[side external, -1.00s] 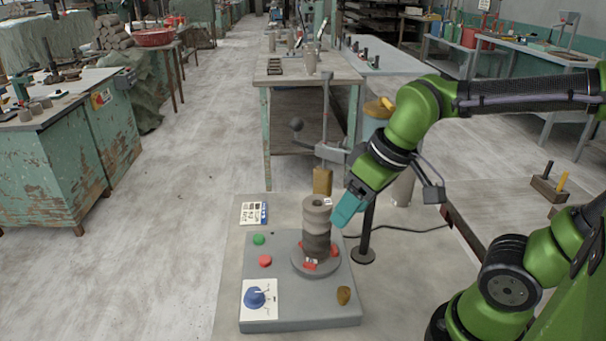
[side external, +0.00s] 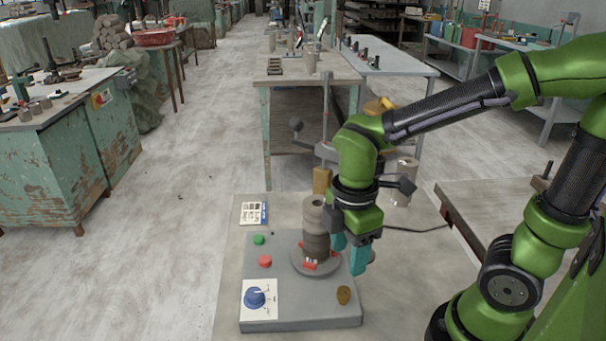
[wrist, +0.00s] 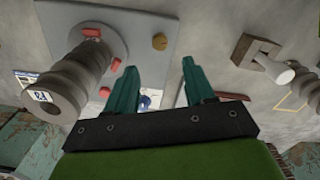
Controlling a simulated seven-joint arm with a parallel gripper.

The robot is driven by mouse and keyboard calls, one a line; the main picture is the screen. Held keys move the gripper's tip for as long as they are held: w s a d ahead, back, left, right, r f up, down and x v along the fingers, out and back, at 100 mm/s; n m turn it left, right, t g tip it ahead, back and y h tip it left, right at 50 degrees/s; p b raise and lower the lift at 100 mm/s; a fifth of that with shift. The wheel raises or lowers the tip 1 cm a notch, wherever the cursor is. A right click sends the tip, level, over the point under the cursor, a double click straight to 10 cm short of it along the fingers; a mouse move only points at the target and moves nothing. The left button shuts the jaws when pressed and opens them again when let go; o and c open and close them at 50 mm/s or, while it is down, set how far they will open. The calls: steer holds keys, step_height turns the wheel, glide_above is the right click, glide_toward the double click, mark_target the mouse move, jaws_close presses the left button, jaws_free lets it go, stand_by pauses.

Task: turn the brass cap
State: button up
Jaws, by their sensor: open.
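The brass cap (side external: 343,295) is a small brownish-gold knob at the front right corner of a grey panel (side external: 300,313). It also shows in the wrist view (wrist: 160,41), beyond my fingertips and standing clear of them. My gripper (side external: 350,258) points down with its two teal fingers apart and nothing between them. It is above and behind the cap, just right of the clay column. In the wrist view my gripper (wrist: 158,68) shows both fingers spread.
A ridged clay column (side external: 316,225) stands on a round turntable (side external: 298,262) with red clamps, close left of my gripper. The panel also carries a green button (side external: 259,239), a red button (side external: 265,262) and a blue dial (side external: 254,298). A brown block (side external: 322,180) stands behind.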

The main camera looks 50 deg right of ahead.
mark_target(344, 290)
step_height(344, 290, down, 10)
steer(key=shift+r, duration=0.15)
steer(key=shift+c, duration=0.3)
jaws_close()
